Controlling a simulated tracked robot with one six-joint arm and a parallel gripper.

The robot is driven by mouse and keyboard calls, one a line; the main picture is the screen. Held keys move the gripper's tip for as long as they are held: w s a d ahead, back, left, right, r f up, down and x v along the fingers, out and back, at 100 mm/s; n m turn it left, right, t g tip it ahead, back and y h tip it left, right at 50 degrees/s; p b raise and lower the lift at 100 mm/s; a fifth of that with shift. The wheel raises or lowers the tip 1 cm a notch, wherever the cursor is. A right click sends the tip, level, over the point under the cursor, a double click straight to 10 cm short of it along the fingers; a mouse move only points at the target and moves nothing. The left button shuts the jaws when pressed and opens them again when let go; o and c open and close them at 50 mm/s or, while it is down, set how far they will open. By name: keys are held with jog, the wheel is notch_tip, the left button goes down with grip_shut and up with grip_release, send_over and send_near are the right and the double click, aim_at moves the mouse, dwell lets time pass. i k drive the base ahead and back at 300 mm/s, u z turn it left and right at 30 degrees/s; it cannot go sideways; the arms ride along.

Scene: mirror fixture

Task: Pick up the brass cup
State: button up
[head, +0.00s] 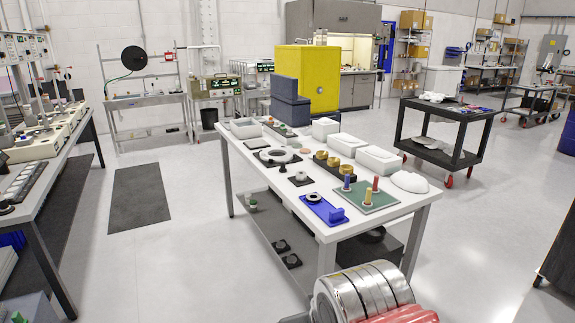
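Three small round brass-coloured pieces that look like cups stand in a row on a dark strip near the middle of the white-topped table (290,205). They are the far brass cup (320,155), the middle brass cup (333,161) and the near brass cup (346,169). I cannot tell whether one of them is singled out. My gripper's fingers do not show in the head view.
A blue fixture (323,211) and a green board (380,198) with coloured pegs lie toward the near end. White blocks (378,159) line the right side. A black cart (446,134) stands beyond.

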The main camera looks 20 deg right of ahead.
aim_at(346, 173)
jog(key=u, duration=0.3)
jog(key=i, duration=0.7)
jog(key=u, duration=0.35)
jog(key=i, duration=1.5)
jog(key=z, duration=0.55)
jog(key=i, duration=0.65)
jog(key=z, duration=0.85)
jog(key=i, duration=0.65)
jog(key=z, duration=0.35)
